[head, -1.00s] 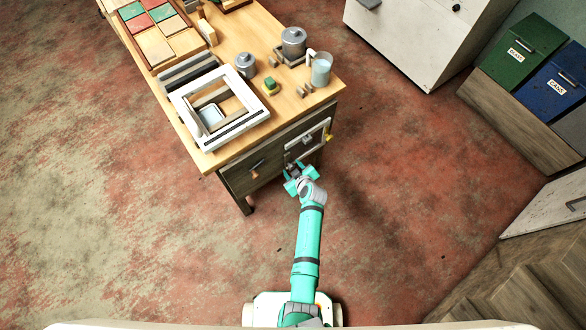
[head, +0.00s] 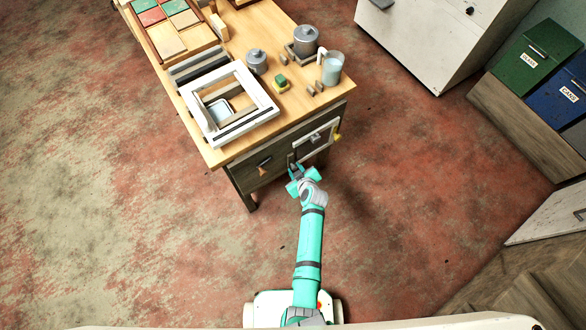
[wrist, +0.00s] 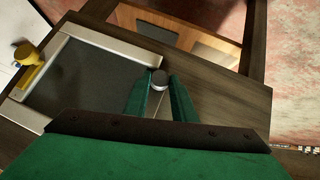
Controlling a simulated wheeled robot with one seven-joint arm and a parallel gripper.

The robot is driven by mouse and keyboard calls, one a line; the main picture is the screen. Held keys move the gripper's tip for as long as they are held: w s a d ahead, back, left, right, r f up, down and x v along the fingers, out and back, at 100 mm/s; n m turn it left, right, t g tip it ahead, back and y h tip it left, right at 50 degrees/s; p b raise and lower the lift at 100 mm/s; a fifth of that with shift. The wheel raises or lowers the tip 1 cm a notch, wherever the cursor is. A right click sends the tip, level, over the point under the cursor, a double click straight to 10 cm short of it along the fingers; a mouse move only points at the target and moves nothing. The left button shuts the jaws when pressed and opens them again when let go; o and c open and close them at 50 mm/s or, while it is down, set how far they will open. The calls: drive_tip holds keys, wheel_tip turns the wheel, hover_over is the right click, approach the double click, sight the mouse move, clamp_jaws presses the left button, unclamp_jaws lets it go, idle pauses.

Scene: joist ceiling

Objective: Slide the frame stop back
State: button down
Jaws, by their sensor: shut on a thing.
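On the bench's front face is a pale frame (head: 318,134) around a dark panel. In the wrist view the dark panel (wrist: 95,80) fills the left, inside its pale rim (wrist: 112,38). A small round grey knob with a dark top (wrist: 159,79) stands at the frame's right end. My gripper (head: 297,172) is at the front of the bench. In the wrist view my gripper (wrist: 161,80) has its green fingers shut on the knob. I cannot tell whether the knob is part of the frame stop. A yellow piece (wrist: 32,62) sits at the frame's far left corner.
The wooden bench (head: 305,100) holds a white square frame (head: 262,92), grey pots (head: 306,38) and a clear jug (head: 331,68). A drawer handle (head: 264,167) is left of my gripper. The floor around my arm is clear.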

drive_tip(key=shift+s+a, duration=0.15)
drive_tip(key=shift+a, duration=0.05)
drive_tip(key=c, duration=1.5)
unclamp_jaws()
drive_tip(key=shift+o, duration=0.2)
drive_tip(key=shift+s+d+r, duration=0.1)
drive_tip(key=v, duration=1)
drive_tip(key=shift+s+r, duration=0.2)
drive_tip(key=shift+d, duration=0.1)
